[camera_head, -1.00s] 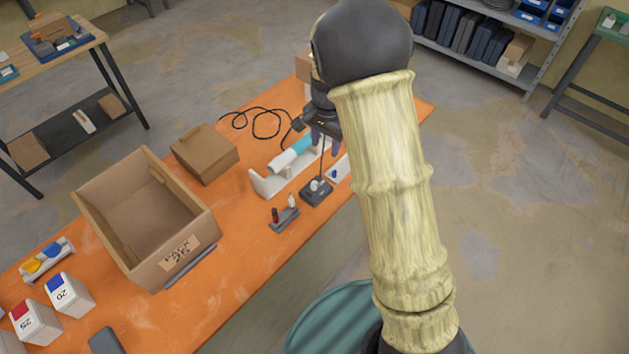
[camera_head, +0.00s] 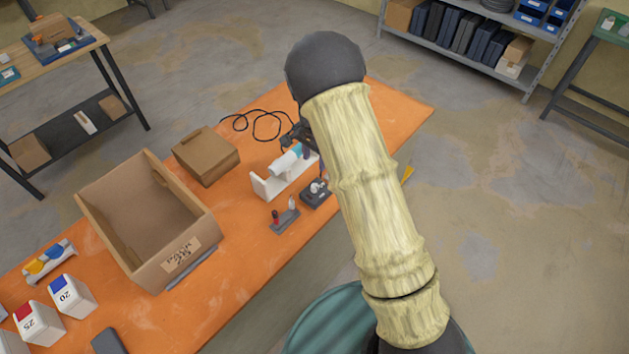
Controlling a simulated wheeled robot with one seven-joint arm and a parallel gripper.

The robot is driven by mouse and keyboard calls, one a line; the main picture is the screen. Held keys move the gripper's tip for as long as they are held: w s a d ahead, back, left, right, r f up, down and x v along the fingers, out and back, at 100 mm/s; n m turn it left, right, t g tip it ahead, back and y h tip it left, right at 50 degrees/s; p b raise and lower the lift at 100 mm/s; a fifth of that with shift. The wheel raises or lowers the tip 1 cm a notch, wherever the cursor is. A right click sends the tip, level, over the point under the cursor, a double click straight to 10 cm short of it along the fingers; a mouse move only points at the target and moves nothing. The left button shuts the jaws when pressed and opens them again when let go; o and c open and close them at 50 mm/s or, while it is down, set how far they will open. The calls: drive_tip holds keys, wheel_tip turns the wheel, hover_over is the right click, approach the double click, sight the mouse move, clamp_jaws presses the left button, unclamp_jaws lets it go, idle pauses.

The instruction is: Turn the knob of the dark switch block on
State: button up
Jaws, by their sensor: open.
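The dark switch block (camera_head: 313,195) lies on the orange table near its right edge, with a small pale knob (camera_head: 319,187) on top. Which way the knob points is too small to tell. My gripper (camera_head: 308,151) is open, above and behind the block and close to the white cradle, and I see no contact with the block. My arm in its pale sleeve covers the area right of the block and part of the gripper.
A white cradle with a white and blue cylinder (camera_head: 285,163) stands just behind the block. A small grey holder (camera_head: 285,221) with a red piece is in front. An open cardboard box (camera_head: 120,247) and a closed carton (camera_head: 206,156) stand left. A black cable (camera_head: 262,126) lies behind.

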sight(314, 185)
wheel_tip(314, 185, down, 12)
drive_tip(key=p, duration=0.3)
drive_tip(key=shift+c, duration=0.5)
clamp_jaws()
